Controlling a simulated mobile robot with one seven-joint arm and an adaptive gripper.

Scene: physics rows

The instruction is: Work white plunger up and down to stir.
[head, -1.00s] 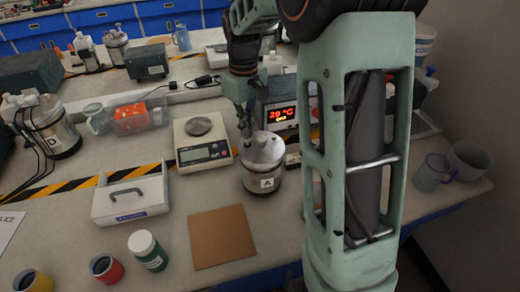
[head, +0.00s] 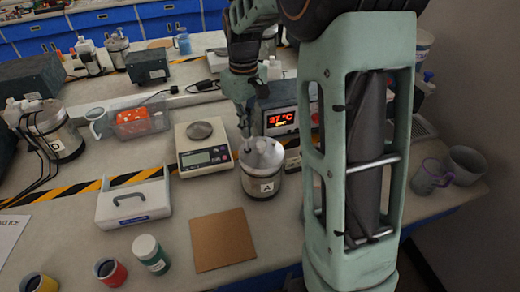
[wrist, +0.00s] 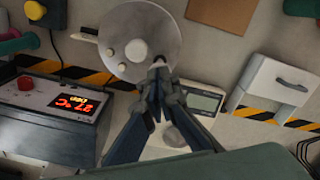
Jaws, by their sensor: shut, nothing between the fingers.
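The metal vessel marked A (head: 260,184) stands upright on the bench beside the heater unit. Its round grey lid shows from above in the wrist view (wrist: 150,20), with a larger pale round knob (wrist: 136,50), which may be the white plunger's top, and smaller pale stubs beside it. My gripper (head: 245,148) points down at the left edge of the lid. In the wrist view my fingertips (wrist: 158,62) are together and empty, beside the pale knob at the lid's rim. I cannot tell whether they touch the lid. The plunger's shaft is hidden.
The heater display (head: 281,120) reads 27 °C. A scale (head: 203,155) stands left of the vessel, with a white handled box (head: 134,203) farther left. A brown board (head: 222,239) lies in front. A green jar (head: 151,254) and cups stand front left. My arm blocks the right.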

